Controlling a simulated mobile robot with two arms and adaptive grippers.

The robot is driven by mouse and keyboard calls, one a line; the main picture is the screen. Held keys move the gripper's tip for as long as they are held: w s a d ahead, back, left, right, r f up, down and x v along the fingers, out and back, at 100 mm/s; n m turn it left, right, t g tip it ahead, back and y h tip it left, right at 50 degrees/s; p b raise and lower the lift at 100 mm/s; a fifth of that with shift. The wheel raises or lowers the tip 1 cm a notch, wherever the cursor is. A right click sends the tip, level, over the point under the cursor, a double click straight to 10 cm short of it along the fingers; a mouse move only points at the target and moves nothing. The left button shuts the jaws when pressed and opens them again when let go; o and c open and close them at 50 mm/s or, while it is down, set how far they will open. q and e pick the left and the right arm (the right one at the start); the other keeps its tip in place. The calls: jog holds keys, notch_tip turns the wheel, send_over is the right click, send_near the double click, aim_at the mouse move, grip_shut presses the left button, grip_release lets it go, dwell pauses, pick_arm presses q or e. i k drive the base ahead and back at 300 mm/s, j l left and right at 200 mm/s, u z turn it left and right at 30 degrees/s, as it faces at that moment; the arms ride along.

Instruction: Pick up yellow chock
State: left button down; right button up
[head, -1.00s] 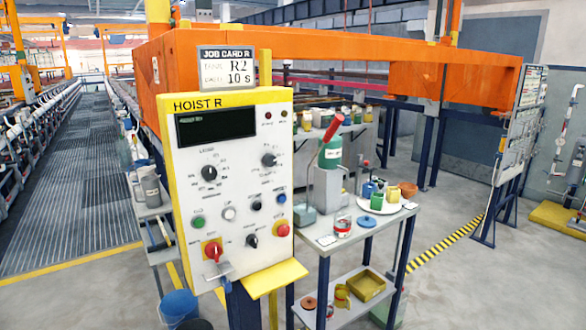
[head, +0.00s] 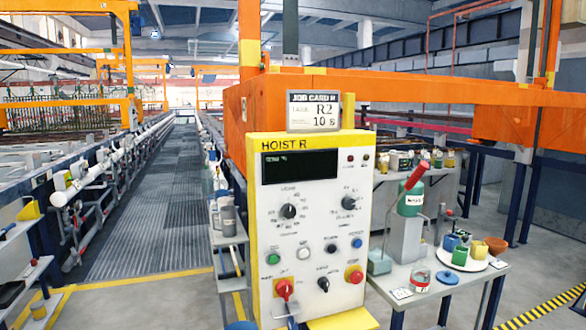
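No object is clearly identifiable as the yellow chock. A small yellow piece (head: 30,209), roughly wedge-shaped, sits on a grey shelf at the left edge of the head view; it is too small to name surely. Neither of my grippers is in view.
A white and yellow hoist control panel (head: 312,215) stands close in front. Right of it, a grey cart (head: 478,278) carries a green bottle, small pots and a white plate. A grated aisle (head: 150,190) runs back on the left, between racks.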

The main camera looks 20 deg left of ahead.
aim_at(31, 211)
jog(key=u, duration=2)
jog(key=i+z, duration=0.25)
jog(key=i, duration=3.7)
